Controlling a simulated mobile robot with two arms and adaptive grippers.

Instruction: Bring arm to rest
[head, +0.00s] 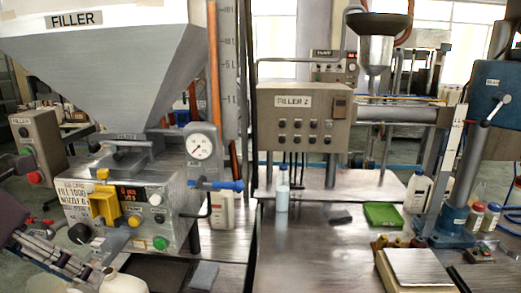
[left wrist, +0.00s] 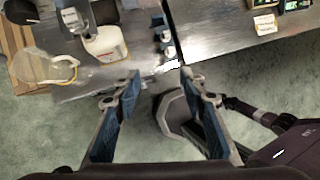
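My left arm comes in at the lower left of the head view. Its gripper (head: 84,274) is in front of the filler machine's control box (head: 170,215), beside a white container (head: 125,284) that is cut off by the bottom edge. In the left wrist view the two blue-padded fingers of my left gripper (left wrist: 160,88) are spread apart with nothing between them. They are over the floor, near the table edge. My right gripper cannot be made out in either view.
Grey floor (left wrist: 60,125) lies below. In the head view a green tray (head: 383,215) and a scale (head: 420,267) are on the metal table (head: 300,255).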

